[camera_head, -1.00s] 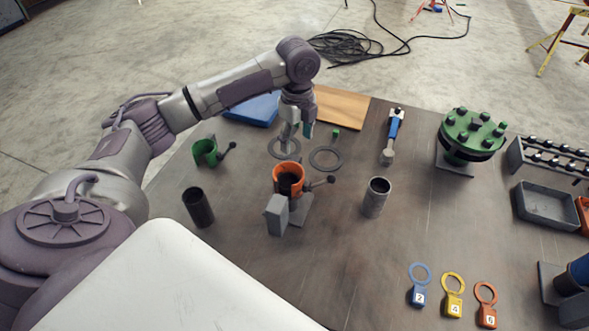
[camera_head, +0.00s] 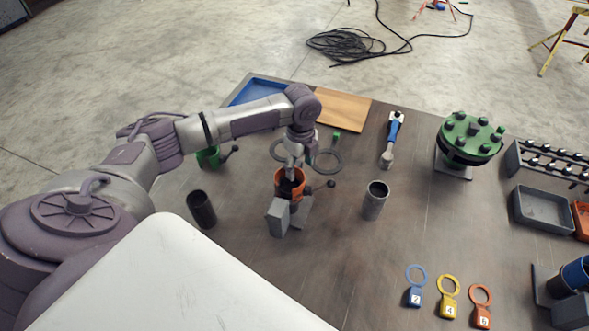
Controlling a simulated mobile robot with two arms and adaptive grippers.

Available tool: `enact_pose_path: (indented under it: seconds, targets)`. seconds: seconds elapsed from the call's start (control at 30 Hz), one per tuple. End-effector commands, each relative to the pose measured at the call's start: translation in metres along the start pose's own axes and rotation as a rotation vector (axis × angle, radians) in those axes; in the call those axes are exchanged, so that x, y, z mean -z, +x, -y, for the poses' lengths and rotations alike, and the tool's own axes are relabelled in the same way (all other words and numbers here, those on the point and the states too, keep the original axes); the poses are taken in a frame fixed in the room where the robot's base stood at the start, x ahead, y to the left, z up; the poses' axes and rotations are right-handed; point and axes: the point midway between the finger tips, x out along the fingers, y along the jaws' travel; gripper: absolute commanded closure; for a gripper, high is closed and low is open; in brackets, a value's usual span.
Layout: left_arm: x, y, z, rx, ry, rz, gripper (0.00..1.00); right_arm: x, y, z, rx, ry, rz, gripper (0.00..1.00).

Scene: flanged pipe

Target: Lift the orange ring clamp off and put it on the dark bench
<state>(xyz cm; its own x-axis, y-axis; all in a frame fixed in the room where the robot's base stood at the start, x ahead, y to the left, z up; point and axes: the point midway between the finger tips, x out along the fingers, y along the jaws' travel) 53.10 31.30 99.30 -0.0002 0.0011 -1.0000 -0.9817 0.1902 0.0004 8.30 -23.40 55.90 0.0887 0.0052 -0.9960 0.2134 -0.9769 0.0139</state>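The orange ring clamp (camera_head: 283,191) sits around the top of a dark upright pipe on a grey stand (camera_head: 279,217), in the middle of the dark bench (camera_head: 335,235). Its dark handle with a ball end (camera_head: 330,184) sticks out to the right. My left gripper (camera_head: 291,174) points down at the clamp's top, over its rear rim. The fingertips are small and partly hidden against the clamp, so I cannot tell whether they are open or touch it. My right gripper is not in view.
A dark cylinder (camera_head: 201,209) stands left and a grey pipe (camera_head: 375,200) right of the clamp. Numbered tags (camera_head: 448,298) lie front right. Bare bench lies between pipe and tags.

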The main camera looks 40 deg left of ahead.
Motion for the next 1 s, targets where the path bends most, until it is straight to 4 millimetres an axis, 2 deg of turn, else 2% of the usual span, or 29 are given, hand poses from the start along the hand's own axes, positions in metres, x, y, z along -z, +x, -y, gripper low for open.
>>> enact_pose_path:
  seconds: [0.03, 0.07, 0.33, 0.77, 1.0]
  targets:
    - [0.000, 0.000, 0.000, 0.000, 0.000, 0.000, 0.50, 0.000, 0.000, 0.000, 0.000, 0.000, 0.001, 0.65]
    - [0.000, 0.000, 0.000, 0.000, 0.000, 0.000, 0.55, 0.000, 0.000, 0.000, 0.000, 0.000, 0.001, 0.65]
    - [0.000, -0.001, 0.000, 0.000, 0.000, 0.000, 1.00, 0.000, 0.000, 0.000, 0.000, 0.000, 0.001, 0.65]
    - [-0.001, -0.002, 0.001, 0.002, -0.001, 0.002, 1.00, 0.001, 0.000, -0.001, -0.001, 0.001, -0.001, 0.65]
    - [-0.002, -0.017, 0.002, 0.005, -0.001, 0.002, 1.00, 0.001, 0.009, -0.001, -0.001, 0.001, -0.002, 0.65]
